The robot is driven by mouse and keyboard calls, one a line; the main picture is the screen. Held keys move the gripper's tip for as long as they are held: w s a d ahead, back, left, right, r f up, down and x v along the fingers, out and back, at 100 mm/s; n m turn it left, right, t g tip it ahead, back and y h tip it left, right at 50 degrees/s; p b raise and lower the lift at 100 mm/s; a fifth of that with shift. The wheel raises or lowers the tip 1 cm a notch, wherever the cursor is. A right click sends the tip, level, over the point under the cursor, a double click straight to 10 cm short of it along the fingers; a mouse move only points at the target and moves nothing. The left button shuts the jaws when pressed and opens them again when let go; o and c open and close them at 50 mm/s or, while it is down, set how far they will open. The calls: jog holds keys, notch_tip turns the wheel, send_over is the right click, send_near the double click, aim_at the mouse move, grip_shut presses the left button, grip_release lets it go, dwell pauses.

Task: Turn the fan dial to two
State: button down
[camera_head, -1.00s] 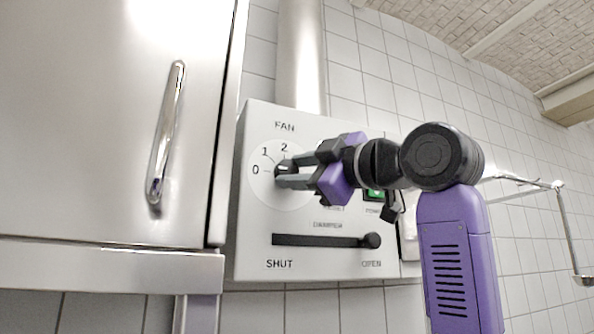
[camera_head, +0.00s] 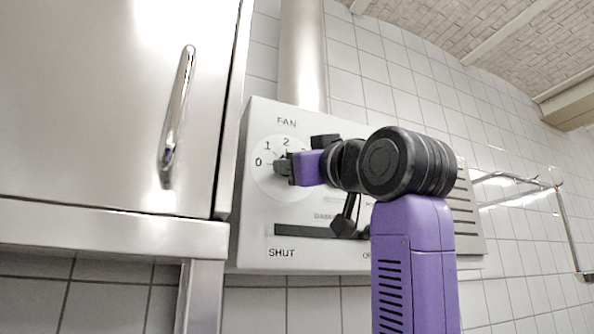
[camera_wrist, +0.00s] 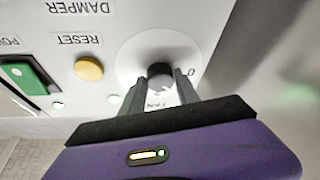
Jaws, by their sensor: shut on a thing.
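The fan dial (camera_head: 266,184) is a round white plate on a pale control panel, marked 0, 1 and 2 under the word FAN. Its dark knob (camera_wrist: 160,72) sits at the plate's middle in the wrist view. My gripper (camera_head: 284,167) reaches in from the right and is shut on the knob. In the wrist view its two fingers (camera_wrist: 160,87) stand on either side of the knob. In the head view the gripper hides most of the knob and the dial's right side. I cannot tell which number the knob points at.
A damper slider (camera_head: 300,230) runs below the dial, partly behind my arm. A yellow reset button (camera_wrist: 88,68) and a green power switch (camera_wrist: 24,76) are beside it. A steel cabinet (camera_head: 110,110) with a handle stands close on the left. A wall rail (camera_head: 515,180) is at right.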

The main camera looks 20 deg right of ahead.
jog(key=shift+a+r+m+g+h+p, duration=0.15)
jog(key=shift+m+h, duration=1.1)
jog(key=shift+m, duration=1.1)
jog(key=shift+a+f+m+g+h+p, duration=0.15)
jog(key=shift+m+h, duration=1.05)
jog(key=shift+m, duration=1.2)
jog(key=shift+a+r+m+g+h+p, duration=0.1)
jog(key=shift+a+m+h, duration=0.1)
jog(key=shift+m+h, duration=1.6)
jog(key=shift+m+y, duration=0.35)
jog(key=shift+m, duration=0.4)
jog(key=c, duration=0.9)
grip_release()
jog(key=shift+s, duration=0.15)
jog(key=b+v, duration=0.3)
jog(key=v, duration=0.4)
jog(key=shift+s, duration=0.3)
jog(key=shift+s, duration=0.1)
